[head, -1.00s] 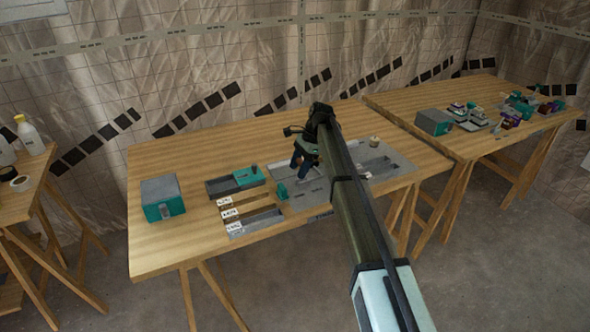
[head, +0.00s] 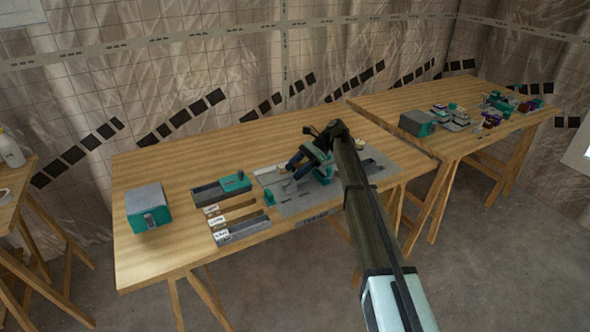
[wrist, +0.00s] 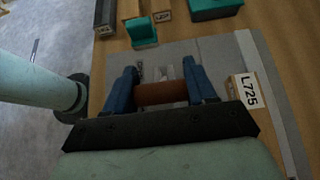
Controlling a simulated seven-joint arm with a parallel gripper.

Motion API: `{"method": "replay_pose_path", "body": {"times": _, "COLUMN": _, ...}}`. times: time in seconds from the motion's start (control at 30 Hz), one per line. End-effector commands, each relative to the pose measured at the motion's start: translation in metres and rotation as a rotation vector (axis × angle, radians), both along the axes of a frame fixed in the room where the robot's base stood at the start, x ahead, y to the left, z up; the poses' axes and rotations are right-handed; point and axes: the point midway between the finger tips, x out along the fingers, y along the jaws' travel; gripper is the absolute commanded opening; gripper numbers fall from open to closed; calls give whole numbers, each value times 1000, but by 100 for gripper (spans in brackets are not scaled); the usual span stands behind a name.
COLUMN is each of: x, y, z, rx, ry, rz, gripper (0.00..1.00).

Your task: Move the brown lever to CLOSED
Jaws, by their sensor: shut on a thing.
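The brown lever (wrist: 160,93) shows in the wrist view as a short brown bar between the two blue fingers. My gripper (wrist: 160,88) is shut on it, with a finger against each end. In the head view my gripper (head: 295,170) is low over the grey panel (head: 292,208), its blue fingers tilted down to the left. The lever cannot be made out there. The lever's base is mostly hidden, and no CLOSED mark can be read in either view.
A small teal block (head: 270,198) stands at the panel's left edge. A grey tray with a teal part (head: 235,182), labelled slots (head: 240,229) and a grey-teal box (head: 148,207) lie further left. The wrist view shows an L725 label (wrist: 247,90) beside the right finger. Bare wood surrounds the box.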

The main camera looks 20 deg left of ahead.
Motion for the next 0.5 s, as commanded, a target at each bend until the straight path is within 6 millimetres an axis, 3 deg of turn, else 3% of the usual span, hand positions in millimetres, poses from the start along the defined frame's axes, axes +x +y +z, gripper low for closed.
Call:
{"method": "replay_pose_path", "body": {"times": 0.4, "x": -1, "y": 0, "z": -1, "rx": 5, "ry": 8, "rz": 1, "gripper": 1}}
{"method": "replay_pose_path", "body": {"times": 0.43, "x": -1, "y": -1, "z": -1, "rx": 5, "ry": 8, "rz": 1, "gripper": 56}}
{"method": "replay_pose_path", "body": {"times": 0.5, "x": -1, "y": -1, "z": -1, "rx": 4, "ry": 8, "rz": 1, "gripper": 63}}
